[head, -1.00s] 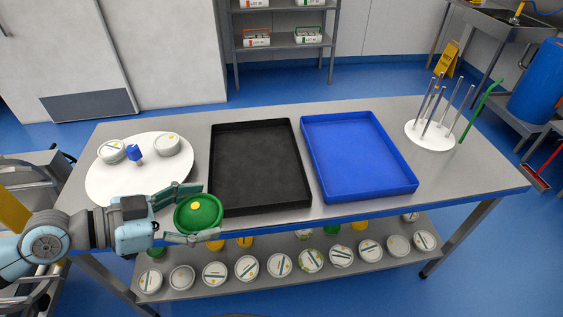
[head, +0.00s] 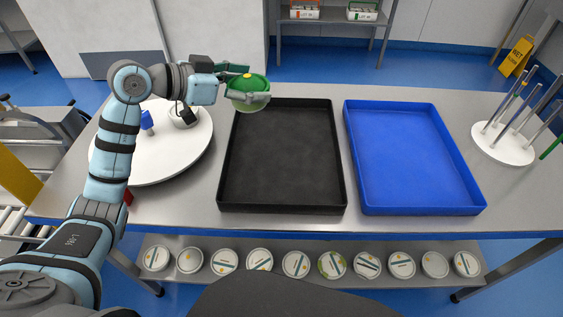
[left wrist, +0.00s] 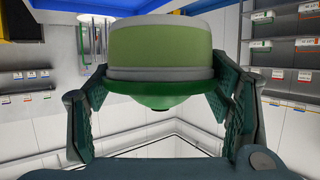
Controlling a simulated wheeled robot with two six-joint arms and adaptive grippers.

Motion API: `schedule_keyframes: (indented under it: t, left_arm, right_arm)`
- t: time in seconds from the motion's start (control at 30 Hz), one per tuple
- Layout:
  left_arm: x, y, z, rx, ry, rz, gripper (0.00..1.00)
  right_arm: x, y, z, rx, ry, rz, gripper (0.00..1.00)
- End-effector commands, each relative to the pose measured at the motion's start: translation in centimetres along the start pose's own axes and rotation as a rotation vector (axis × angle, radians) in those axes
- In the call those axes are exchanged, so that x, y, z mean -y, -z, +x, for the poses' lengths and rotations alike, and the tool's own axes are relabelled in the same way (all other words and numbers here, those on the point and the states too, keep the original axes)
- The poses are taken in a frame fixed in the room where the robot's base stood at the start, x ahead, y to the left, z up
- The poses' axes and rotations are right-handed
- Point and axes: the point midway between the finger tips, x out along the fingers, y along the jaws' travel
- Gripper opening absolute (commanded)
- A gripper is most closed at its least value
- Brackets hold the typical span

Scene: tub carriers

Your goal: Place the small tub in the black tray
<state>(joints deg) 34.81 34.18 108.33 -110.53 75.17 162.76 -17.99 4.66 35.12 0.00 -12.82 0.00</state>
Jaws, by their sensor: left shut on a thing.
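The small tub (head: 248,93) has a green lid with a yellow knob and a pale green body. My left gripper (head: 249,86) is shut on it, one finger on each side, and holds it upright in the air. In the head view the tub overlaps the far left corner of the black tray (head: 337,160); how high it hangs is hard to tell. The black tray is empty. In the left wrist view the tub (left wrist: 160,45) fills the space between the fingers. My right gripper is out of view.
An empty blue tray (head: 475,195) lies right of the black tray. A white round disc (head: 165,165) with a blue-topped item (head: 147,121) is at the left, partly behind my arm. A white base with upright rods (head: 500,148) stands far right. Several lidded tubs line the lower shelf.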

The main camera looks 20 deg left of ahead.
Motion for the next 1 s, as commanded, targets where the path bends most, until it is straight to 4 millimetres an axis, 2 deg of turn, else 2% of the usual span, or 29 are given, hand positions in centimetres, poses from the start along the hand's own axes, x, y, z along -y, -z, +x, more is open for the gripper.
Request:
schedule_keyframes:
  t: [0.07, 0.13, 0.3, 0.43, 0.57, 0.8, 1.0]
  left_arm:
    - [0.1, -0.1, 1.1, -0.001, -0.006, -0.001, 0.38]
    - [0.1, -1.4, 1.8, 0.005, -0.007, -0.003, 0.38]
    - [0.1, -7.3, 4.2, 0.006, -0.007, -0.005, 0.38]
    - [0.1, -11.0, 5.7, 0.004, -0.007, -0.001, 0.38]
    - [0.1, -12.7, 6.4, 0.002, -0.005, 0.001, 0.38]
    - [0.1, -17.4, 8.3, 0.003, -0.005, 0.001, 0.38]
    - [0.1, -17.6, 8.4, 0.001, -0.005, 0.003, 0.38]
  right_arm:
    - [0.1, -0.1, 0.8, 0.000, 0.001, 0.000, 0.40]
    - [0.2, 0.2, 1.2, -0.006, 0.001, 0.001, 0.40]
    - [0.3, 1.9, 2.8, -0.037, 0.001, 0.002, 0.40]
    - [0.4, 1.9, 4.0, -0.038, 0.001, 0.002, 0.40]
    - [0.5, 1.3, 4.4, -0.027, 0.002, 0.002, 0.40]
    - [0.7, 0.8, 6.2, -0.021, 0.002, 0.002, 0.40]
    - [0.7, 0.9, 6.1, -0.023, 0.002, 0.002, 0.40]
